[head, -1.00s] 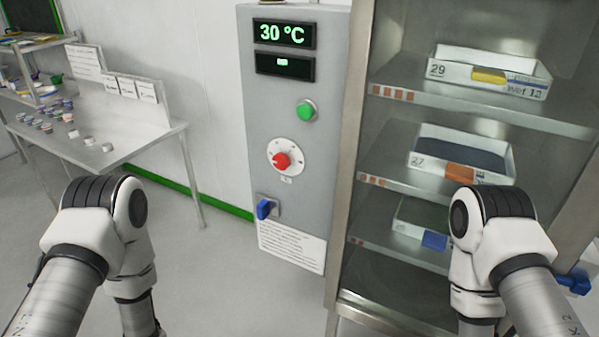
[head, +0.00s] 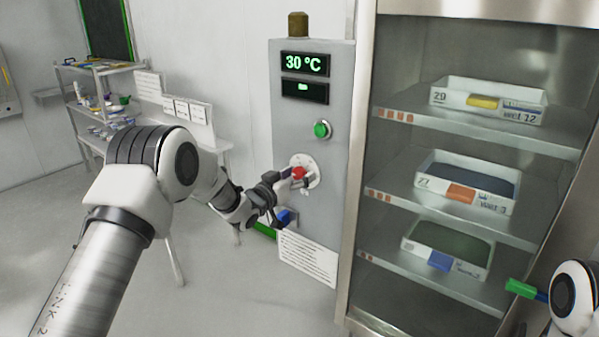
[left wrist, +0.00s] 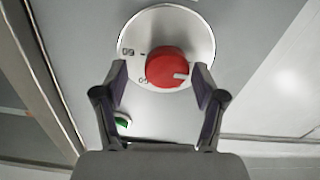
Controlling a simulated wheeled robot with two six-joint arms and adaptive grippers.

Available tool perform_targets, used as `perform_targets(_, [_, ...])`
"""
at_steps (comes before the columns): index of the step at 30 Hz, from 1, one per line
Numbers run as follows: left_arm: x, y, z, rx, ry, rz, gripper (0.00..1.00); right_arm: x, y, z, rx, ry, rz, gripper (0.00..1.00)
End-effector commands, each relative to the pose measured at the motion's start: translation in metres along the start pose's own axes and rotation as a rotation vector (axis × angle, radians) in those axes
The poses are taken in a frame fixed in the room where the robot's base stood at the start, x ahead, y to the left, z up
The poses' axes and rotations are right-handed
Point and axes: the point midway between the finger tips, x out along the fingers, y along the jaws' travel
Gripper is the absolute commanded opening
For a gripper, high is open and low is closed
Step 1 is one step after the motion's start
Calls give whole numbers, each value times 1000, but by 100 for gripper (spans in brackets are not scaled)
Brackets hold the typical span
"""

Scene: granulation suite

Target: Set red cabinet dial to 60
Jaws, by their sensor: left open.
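The red dial (head: 298,173) sits on a round white scale plate on the grey control panel (head: 335,160). The upper display (head: 305,64) reads 30 °C. My left gripper (head: 291,183) is at the dial, open. In the left wrist view, the dial (left wrist: 166,66) lies between the two spread fingertips of my left gripper (left wrist: 162,80), with a visible gap on each side. The dial's white pointer mark is toward the right there. Scale marks on the plate (left wrist: 135,30) are partly readable. My right gripper is not seen; only part of its arm shows at lower right.
A green button (head: 322,130) is above the dial, and a blue handle (head: 285,217) is below it, partly behind my left gripper. A steel cabinet with numbered trays (head: 465,183) stands close on the right.

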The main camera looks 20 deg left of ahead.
Motion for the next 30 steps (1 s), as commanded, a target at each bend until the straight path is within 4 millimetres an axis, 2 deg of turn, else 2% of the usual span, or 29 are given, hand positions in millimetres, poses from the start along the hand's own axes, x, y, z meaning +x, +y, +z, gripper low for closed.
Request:
perform_targets(8, [4, -1, 1, -2, -1, -2, 70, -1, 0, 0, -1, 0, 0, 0])
perform_targets(9, [4, 0, 1, -2, -1, -2, 56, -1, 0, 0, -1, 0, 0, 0])
perform_targets(13, [4, 0, 1, -2, -1, -2, 10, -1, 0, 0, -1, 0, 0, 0])
perform_targets(23, [4, -1, 2, 13, -1, -1, 10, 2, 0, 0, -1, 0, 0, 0])
perform_targets(30, [4, -1, 4, 98, 0, -1, 10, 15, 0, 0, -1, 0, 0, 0])
